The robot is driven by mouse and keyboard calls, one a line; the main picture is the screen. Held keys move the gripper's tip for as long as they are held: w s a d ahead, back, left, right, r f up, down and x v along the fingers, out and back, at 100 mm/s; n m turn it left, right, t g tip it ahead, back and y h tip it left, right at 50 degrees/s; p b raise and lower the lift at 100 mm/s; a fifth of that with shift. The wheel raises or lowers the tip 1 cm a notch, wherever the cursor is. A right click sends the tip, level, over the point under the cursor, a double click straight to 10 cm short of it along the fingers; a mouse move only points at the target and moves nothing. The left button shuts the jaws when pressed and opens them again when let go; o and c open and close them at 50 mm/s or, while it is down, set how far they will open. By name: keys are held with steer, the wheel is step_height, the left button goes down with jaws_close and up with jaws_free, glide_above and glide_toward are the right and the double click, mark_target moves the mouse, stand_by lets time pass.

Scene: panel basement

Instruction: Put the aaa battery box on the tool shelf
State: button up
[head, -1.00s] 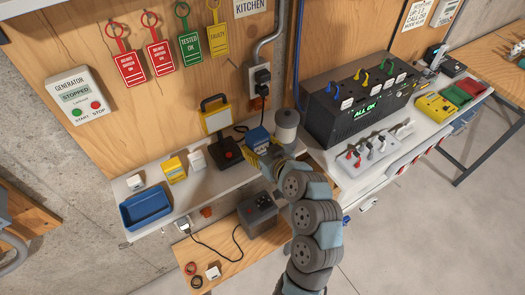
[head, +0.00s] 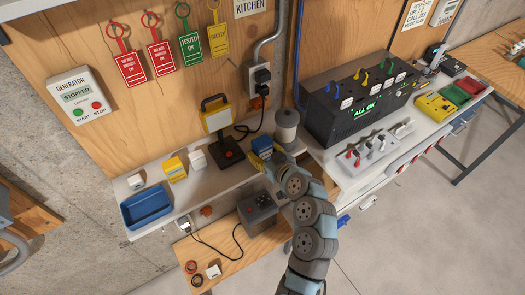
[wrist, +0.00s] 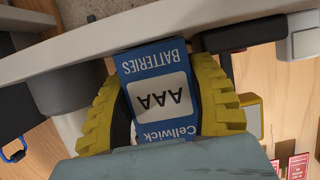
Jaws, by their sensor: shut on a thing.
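The AAA battery box (head: 262,146) is blue with a white label. In the wrist view the box (wrist: 156,92) sits between the two yellow fingers of my gripper (wrist: 165,100), which are shut on its sides; its lettering reads upside down. In the head view my gripper (head: 266,157) and the box are at the right end of the long white tool shelf (head: 215,187), left of a grey spool-like cylinder (head: 286,128). I cannot tell whether the box touches the shelf surface.
On the shelf stand a blue tray (head: 146,208), a yellow box (head: 174,168), a white box (head: 197,159) and a work lamp (head: 216,115) with a dark base. A black power unit (head: 355,105) stands at right. Bare shelf shows between lamp and gripper.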

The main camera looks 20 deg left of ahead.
steer(key=shift+f, duration=0.1)
steer(key=o, duration=0.9)
steer(key=shift+o, duration=0.2)
